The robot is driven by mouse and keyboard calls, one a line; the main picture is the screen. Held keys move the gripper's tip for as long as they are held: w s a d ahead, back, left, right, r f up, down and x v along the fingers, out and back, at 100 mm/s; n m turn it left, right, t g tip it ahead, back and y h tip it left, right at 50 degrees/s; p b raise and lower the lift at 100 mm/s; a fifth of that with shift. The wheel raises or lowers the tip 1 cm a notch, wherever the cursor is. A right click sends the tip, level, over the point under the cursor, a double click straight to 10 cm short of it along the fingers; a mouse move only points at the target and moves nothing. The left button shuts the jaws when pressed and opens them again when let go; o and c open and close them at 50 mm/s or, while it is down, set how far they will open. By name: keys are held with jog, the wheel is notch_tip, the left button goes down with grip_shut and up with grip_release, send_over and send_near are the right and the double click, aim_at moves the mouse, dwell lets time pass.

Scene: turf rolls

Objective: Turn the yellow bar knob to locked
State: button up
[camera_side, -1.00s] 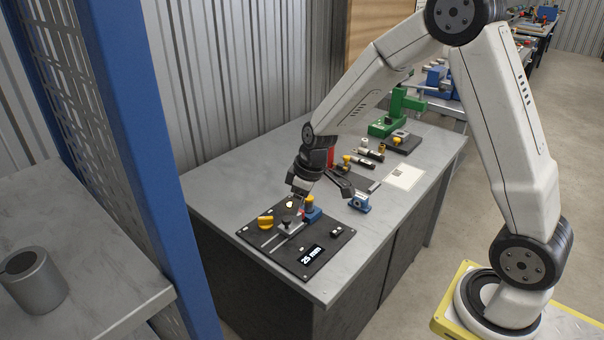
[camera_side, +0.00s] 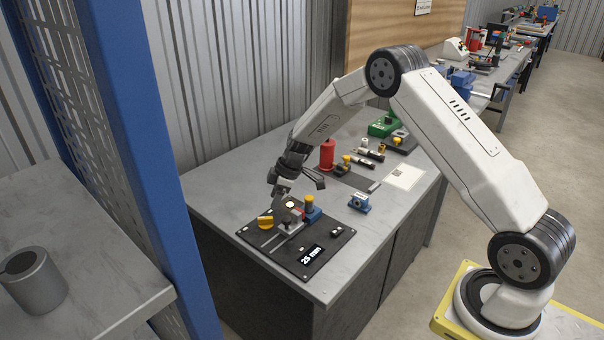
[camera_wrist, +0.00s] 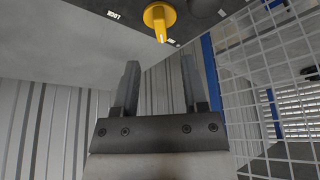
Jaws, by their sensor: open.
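The yellow bar knob (camera_side: 265,222) sits on the left part of the dark panel (camera_side: 318,270) on the grey workbench. It also shows at the top of the wrist view (camera_wrist: 158,18), with its bar pointing down toward a small white label; another label sits to its left. My gripper (camera_side: 276,192) is above the panel's back edge, a little above and to the right of the knob. In the wrist view its two fingers (camera_wrist: 160,88) are apart with nothing between them. The knob lies beyond the fingers and clear of them.
A yellow-topped post on a blue block (camera_side: 311,209), a lit button (camera_side: 290,205) and a slider rail stand on the panel beside the knob. The bench front right is clear.

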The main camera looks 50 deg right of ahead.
aim_at(266, 217)
jog(key=shift+f, duration=0.1)
jog(key=shift+x, duration=3.8)
grip_shut()
